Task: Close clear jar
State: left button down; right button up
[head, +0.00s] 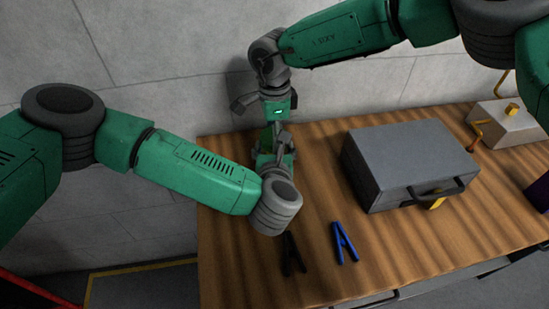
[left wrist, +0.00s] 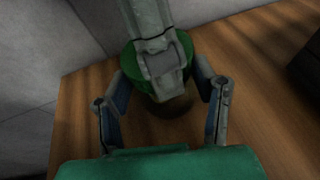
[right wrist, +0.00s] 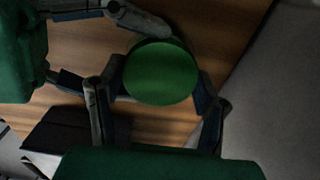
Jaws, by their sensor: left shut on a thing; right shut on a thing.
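A round green lid (right wrist: 160,72) faces my right wrist camera. It also shows in the left wrist view (left wrist: 183,50), above a dim, see-through jar body (left wrist: 172,104). My right gripper (right wrist: 160,82) is shut on the lid, with a finger on each side of it. My left gripper (left wrist: 162,82) is shut around the jar body from the side. In the head view both grippers meet at the table's left back part, and they hide most of the jar. The lid is over the jar's mouth; I cannot tell whether it is seated or threaded.
A grey case (head: 405,160) with a handle stands on the wooden table (head: 320,275) to the right. A blue clamp (head: 345,243) and a black clamp (head: 292,254) lie in front. A pale device (head: 507,122) with a yellow knob stands back right. The wall is close behind.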

jog(key=m, duration=0.4)
pick_arm(q)
jog(key=shift+w+a, duration=0.2)
jog(key=shift+a, duration=0.05)
pick_arm(e)
jog(key=shift+s+d+f, duration=0.1)
dwell(0.7)
jog(key=o, duration=1.3)
jog(key=shift+c, duration=0.2)
pick_arm(q)
jog(key=shift+s+d, duration=0.1)
jog(key=shift+d, duration=0.1)
jog(key=shift+s+d, duration=0.1)
pick_arm(e)
jog(key=shift+r, duration=2.35)
